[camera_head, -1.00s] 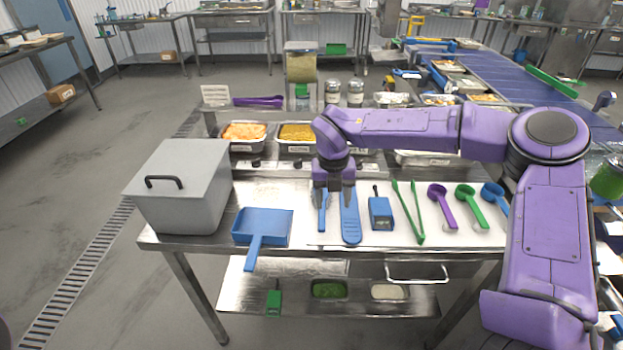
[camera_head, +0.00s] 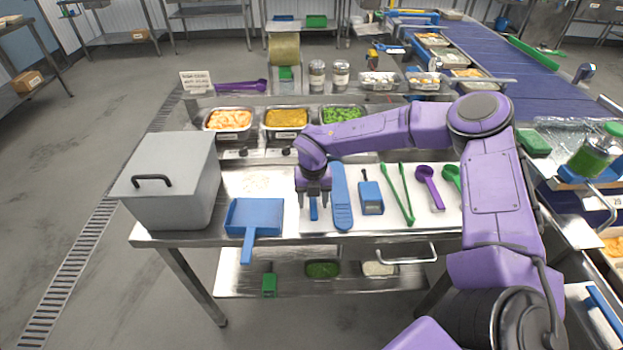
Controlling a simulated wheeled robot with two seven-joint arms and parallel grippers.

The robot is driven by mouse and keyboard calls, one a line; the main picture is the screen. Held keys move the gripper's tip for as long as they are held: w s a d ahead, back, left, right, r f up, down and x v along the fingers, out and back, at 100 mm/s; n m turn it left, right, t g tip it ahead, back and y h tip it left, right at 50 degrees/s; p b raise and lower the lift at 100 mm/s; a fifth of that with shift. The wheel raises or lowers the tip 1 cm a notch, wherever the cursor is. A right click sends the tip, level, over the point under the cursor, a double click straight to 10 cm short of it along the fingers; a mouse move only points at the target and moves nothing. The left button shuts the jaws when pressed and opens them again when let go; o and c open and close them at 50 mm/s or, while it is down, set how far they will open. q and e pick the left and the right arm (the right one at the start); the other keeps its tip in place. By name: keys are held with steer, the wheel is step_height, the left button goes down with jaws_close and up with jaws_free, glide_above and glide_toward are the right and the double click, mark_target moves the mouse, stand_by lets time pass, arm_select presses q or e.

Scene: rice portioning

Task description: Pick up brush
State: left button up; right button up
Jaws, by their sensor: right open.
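My right gripper (camera_head: 313,200) points down over the white board on the table. My left gripper is not in view.
A blue dustpan (camera_head: 254,214) and a grey lidded box (camera_head: 175,185) are on the left. To the right lie a small blue device (camera_head: 371,198), green tongs (camera_head: 404,195) and a purple scoop (camera_head: 429,185). Food pans, including one of yellow food (camera_head: 287,119), line the back.

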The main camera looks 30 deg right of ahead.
steer(key=shift+s, duration=0.1)
steer(key=c, duration=1)
steer(key=shift+c, duration=0.3)
